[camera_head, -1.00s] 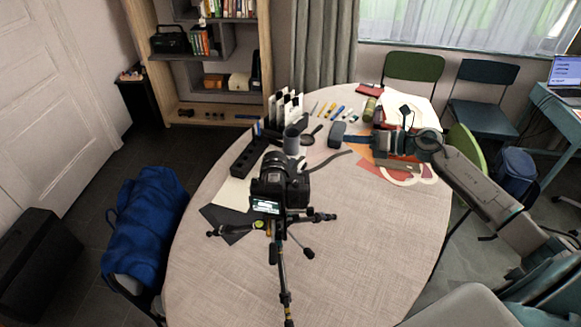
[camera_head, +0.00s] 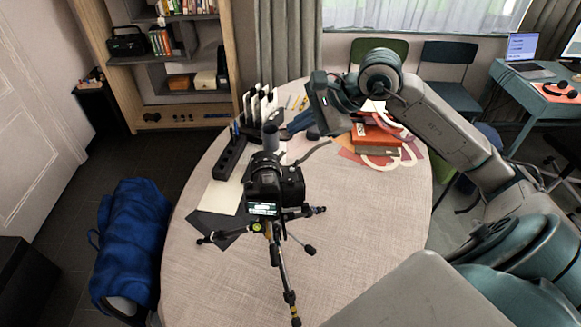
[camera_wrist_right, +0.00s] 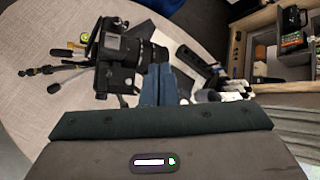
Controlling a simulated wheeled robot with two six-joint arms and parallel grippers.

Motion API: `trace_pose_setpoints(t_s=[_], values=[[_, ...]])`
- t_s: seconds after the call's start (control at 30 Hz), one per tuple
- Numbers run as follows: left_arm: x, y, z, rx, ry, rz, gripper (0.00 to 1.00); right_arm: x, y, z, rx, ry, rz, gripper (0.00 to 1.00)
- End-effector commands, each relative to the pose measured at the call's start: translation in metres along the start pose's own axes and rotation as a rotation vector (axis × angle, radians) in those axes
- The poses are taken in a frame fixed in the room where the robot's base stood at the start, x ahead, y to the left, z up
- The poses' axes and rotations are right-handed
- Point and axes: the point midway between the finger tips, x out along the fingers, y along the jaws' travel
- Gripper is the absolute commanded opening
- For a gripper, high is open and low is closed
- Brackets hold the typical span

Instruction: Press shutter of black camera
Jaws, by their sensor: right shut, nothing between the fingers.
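The black camera (camera_head: 282,186) stands on a tripod (camera_head: 276,262) on the round table, its lit rear screen facing me. In the right wrist view the camera (camera_wrist_right: 112,50) lies at the upper left, with its lens pointing right. My right gripper (camera_head: 292,131) is shut and empty, its dark blue fingers beyond the camera and a little to the right in the head view. In the right wrist view the fingertips (camera_wrist_right: 165,72) show close to the lens and overlap its lower edge; I cannot tell if they touch. The shutter button is too small to make out. My left gripper is out of view.
A black holder (camera_head: 229,158) and white upright cards (camera_head: 257,103) stand behind and left of the camera. A red box (camera_head: 375,139) lies on the right of the table (camera_head: 370,235). The table's front right is clear.

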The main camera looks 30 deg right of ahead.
Motion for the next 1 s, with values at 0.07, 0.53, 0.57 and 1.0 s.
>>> trace_pose_setpoints(t_s=[0.07,0.53,0.57,1.0], values=[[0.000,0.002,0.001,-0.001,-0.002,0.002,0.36,0.000,0.000,0.000,0.001,-0.001,0.000,0.00],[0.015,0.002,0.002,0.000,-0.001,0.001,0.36,0.034,0.025,-0.024,0.006,-0.002,0.003,0.00],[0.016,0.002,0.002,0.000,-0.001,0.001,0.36,0.037,0.027,-0.026,0.005,-0.002,0.003,0.00],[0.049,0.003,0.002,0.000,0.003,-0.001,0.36,0.062,0.045,-0.045,0.003,-0.002,0.000,0.00]])
